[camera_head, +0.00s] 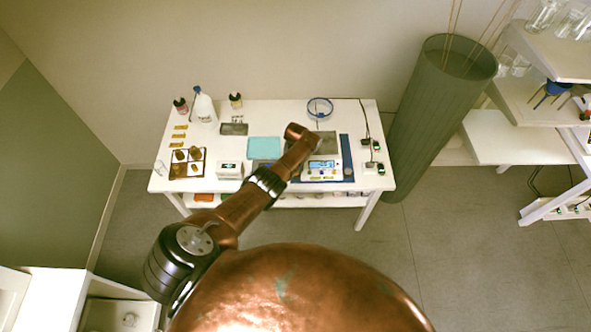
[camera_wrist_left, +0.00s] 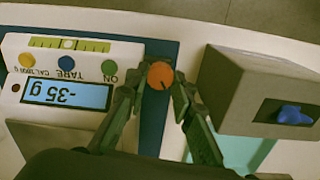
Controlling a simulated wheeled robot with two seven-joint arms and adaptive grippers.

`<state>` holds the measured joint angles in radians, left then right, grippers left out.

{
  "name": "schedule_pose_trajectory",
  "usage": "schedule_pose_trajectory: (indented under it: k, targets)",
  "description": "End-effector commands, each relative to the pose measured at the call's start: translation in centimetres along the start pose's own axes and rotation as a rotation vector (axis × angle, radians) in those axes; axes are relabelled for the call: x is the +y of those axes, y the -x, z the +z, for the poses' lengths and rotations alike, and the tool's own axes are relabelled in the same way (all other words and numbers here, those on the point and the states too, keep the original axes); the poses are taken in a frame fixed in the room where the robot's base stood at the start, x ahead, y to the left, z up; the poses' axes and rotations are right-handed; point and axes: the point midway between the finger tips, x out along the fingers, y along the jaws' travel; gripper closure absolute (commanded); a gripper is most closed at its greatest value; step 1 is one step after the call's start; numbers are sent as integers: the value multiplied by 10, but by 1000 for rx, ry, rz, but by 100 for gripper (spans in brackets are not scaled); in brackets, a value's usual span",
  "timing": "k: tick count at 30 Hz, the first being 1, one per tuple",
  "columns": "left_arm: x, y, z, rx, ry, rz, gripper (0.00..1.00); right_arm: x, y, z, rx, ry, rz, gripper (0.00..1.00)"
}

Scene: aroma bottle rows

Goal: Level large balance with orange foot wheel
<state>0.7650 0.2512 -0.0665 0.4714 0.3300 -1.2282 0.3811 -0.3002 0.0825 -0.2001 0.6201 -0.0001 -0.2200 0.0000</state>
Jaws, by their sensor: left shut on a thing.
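The large white balance (camera_head: 325,170) stands on the table on a blue mat (camera_head: 347,150). In the left wrist view the balance (camera_wrist_left: 85,72) appears upside down. Its display (camera_wrist_left: 66,94) reads -35 g. A yellow-green level vial (camera_wrist_left: 68,44) lies along its edge, with a bubble near the middle of the vial. The orange foot wheel (camera_wrist_left: 160,75), with a dark mark on its face, sits beside the balance. My left gripper (camera_wrist_left: 160,84) is shut on this wheel, a fingertip on each side. In the head view my arm hides the wheel. My right gripper is not in view.
A grey box with a blue knob (camera_wrist_left: 228,88) stands close beside my left gripper. A teal mat (camera_head: 264,146), a white device (camera_head: 230,170), bottles (camera_head: 204,108) and a blue-rimmed dish (camera_head: 320,107) are on the table. Cables (camera_head: 366,125) lie right of the balance.

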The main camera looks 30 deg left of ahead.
Motion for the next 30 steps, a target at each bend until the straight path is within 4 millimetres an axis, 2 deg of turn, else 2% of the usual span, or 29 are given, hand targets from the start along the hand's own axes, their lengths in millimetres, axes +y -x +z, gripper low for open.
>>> schedule_pose_trajectory:
  k: [2, 3, 10, 23, 30]
  targets:
    - [0, 1, -2, 3, -1, 0, 100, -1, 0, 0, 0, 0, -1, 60]
    - [0, 1, -2, 3, -1, 0, 76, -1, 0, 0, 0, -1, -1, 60]
    - [0, 1, -1, 2, -1, 0, 61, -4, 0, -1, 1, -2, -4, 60]
    - [1, 5, -1, 2, -3, 1, 60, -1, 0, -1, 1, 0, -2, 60]
    - [1, 29, -1, 4, -2, 2, 60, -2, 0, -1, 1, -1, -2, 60]
